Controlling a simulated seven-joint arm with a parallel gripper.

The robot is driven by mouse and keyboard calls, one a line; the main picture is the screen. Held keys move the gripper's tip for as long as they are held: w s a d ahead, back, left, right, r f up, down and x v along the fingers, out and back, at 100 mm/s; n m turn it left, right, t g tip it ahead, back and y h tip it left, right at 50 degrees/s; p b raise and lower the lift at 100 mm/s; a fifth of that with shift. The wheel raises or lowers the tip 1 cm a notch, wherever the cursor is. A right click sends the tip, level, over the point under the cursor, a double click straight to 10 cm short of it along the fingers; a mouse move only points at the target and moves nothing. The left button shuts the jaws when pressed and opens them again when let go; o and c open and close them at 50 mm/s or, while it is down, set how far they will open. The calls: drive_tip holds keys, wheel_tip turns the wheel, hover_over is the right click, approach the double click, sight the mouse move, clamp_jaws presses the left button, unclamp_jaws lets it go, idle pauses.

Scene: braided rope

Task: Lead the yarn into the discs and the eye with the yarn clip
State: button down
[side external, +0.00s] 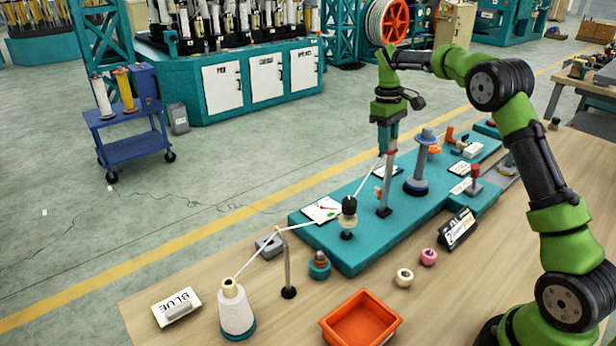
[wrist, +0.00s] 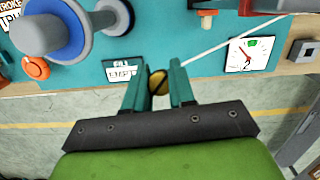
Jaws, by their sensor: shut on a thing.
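My gripper (side external: 385,149) is above the teal base, its teal fingers pointing down. In the wrist view, the fingers (wrist: 158,85) are shut on a small round brass-coloured piece, which seems to be the yarn clip (wrist: 158,83). The white yarn (side external: 258,255) rises from the cone (side external: 237,314) to the top of a thin post (side external: 287,262), crosses to the black discs (side external: 348,205), then slants up to my gripper. In the wrist view the yarn (wrist: 235,36) comes in from the upper right. Whether it lies between the discs, and where the eye is, I cannot tell.
A grey spindle with a blue flange (side external: 420,165) stands close to the right of my gripper. A slim reddish-topped post (side external: 384,200) stands just below it. An orange tray (side external: 361,320), a black sign (side external: 457,229) and small spools (side external: 404,278) occupy the wooden table.

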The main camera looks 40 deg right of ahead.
drive_tip(key=shift+w+a+r+m+t, duration=0.1)
drive_tip(key=shift+a+m+t, duration=0.2)
drive_tip(key=shift+m+t, duration=0.15)
drive_tip(key=s+f, duration=0.5)
idle(1.2)
drive_tip(key=shift+s, duration=0.1)
idle(0.4)
